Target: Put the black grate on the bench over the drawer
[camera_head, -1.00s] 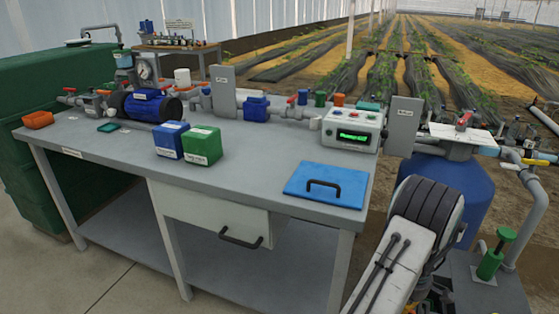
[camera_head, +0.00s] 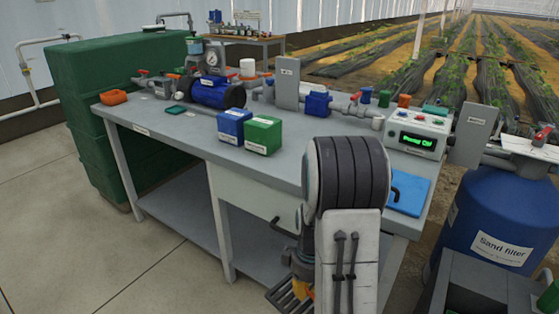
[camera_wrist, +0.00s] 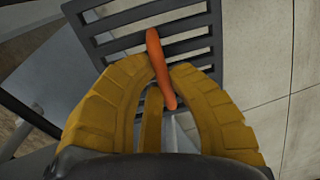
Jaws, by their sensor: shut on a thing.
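My gripper (camera_wrist: 162,72) has yellow fingers closed around the orange handle (camera_wrist: 154,45) of the black slatted grate (camera_wrist: 216,36) in the wrist view. The grate hangs out over the floor, in front of the bench. In the head view, part of the grate (camera_head: 279,297) and the yellow fingers (camera_head: 302,289) show low in the picture, below bench-top height; my arm hides the rest. The grey bench (camera_head: 185,128) has a pale drawer (camera_head: 238,187) under its top. The drawer looks shut, with its black handle (camera_head: 279,224) partly hidden by my arm.
Blue (camera_head: 233,125) and green (camera_head: 263,135) boxes stand on the bench above the drawer's left part. A blue panel (camera_head: 411,197) lies at the right end, partly behind my arm. Pump and pipes line the back. Bare top shows right of the green box.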

